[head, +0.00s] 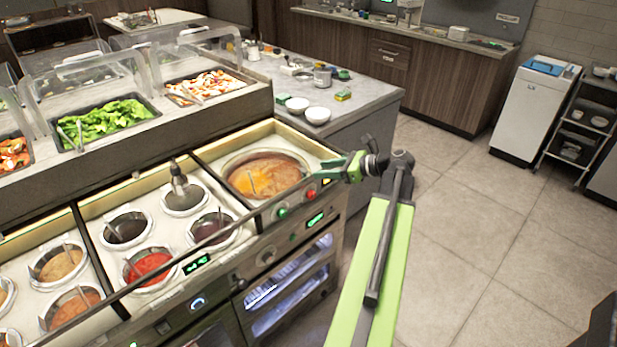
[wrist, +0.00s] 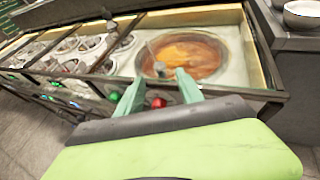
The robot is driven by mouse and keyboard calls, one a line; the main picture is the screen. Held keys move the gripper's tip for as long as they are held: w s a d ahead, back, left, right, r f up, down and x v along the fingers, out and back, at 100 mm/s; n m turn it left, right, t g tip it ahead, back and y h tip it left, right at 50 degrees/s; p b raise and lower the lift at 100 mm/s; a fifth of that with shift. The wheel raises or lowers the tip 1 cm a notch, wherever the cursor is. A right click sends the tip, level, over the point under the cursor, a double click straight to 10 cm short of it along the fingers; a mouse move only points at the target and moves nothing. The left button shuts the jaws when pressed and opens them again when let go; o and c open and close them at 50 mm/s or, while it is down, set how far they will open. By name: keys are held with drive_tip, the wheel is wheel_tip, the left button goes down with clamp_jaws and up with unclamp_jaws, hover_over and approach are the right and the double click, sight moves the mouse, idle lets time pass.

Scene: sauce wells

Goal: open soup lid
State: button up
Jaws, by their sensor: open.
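The round soup well (head: 265,175) holds orange-brown soup and sits in a pale, framed counter bay. It also shows in the wrist view (wrist: 185,55), with a thin handle-like piece over the soup. I cannot tell whether a clear lid covers it; no opaque lid shows. A dark bar (head: 250,212) runs along the front of the bay. My gripper (head: 343,169) is at the bay's right front corner in the head view. In the wrist view, its green fingers (wrist: 158,82) are apart and empty, at the front edge before the soup. Contact with the edge is unclear.
A red button (head: 311,194) and a green button (head: 282,212) are on the front panel below the soup. Several sauce wells (head: 148,266) lie to the left. Food trays (head: 107,121) under clear guards stand behind. The tiled floor (head: 490,240) to the right is clear.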

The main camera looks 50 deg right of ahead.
sight(307, 177)
drive_tip(key=b+x, duration=0.1)
drive_tip(key=x, duration=0.5)
drive_tip(key=shift+w+a+f+b, duration=0.1)
drive_tip(key=shift+w+f+b, duration=0.05)
drive_tip(key=shift+w+b, duration=0.25)
drive_tip(key=shift+s, duration=0.1)
clamp_jaws()
idle(0.8)
